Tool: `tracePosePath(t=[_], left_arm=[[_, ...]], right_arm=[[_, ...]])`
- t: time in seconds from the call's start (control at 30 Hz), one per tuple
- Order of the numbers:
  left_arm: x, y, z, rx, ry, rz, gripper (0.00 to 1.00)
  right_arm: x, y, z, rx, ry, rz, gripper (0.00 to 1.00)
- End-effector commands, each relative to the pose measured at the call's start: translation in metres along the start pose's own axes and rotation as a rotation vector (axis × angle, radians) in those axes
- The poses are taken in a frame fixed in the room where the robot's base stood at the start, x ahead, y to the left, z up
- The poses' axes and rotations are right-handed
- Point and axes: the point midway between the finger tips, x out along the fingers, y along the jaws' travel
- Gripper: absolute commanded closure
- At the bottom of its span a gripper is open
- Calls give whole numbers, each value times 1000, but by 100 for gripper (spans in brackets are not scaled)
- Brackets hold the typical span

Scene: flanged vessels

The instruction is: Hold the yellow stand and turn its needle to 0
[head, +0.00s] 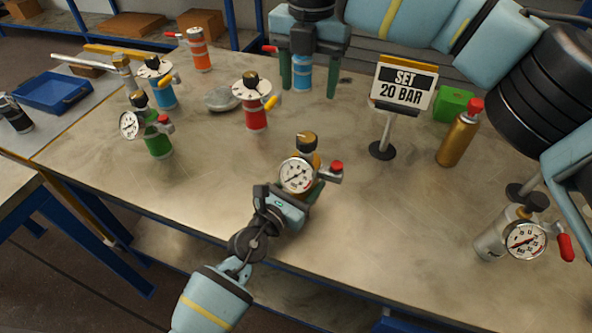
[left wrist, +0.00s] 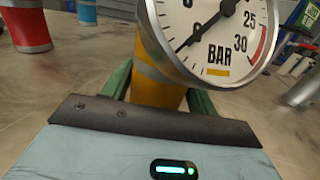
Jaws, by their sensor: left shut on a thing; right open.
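The yellow stand (left wrist: 160,85) stands at the table's front edge. My left gripper (left wrist: 158,88) is shut around its body, with a green finger on each side. Its white gauge (head: 297,175) faces the front, and in the left wrist view the dial (left wrist: 215,30) is cut off at the top. The black needle (left wrist: 196,36) points to the lower left; the number there is not readable. A brass-and-black knob (head: 306,142) tops the stand, and a red-handled valve (head: 336,168) sticks out right. My right gripper (head: 308,80) is open at the back, its fingers either side of a blue vessel (head: 302,74).
A red vessel (head: 255,110), a green one with a gauge (head: 157,140) and another blue one (head: 161,90) stand left. A "SET 20 BAR" sign (head: 405,85), a gold bottle (head: 458,138) and a silver gauged vessel (head: 495,238) stand right. The table's middle right is clear.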

Motion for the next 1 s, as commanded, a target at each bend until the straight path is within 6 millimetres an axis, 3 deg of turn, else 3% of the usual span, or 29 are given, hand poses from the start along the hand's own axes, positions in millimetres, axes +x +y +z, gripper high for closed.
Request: tracePosePath(t=[0.37,0.4,0.57,0.87,1.0], left_arm=[[0,0,-1,0,1,-1,85],[0,0,-1,0,2,-1,36],[0,0,-1,0,1,0,16],[-1,0,0,0,1,0,16],[-12,0,-1,-2,2,0,16]], right_arm=[[0,0,0,0,0,0,41],[0,0,0,0,0,0,41],[0,0,0,0,0,0,41],[0,0,0,0,0,0,41],[0,0,0,0,0,0,41]])
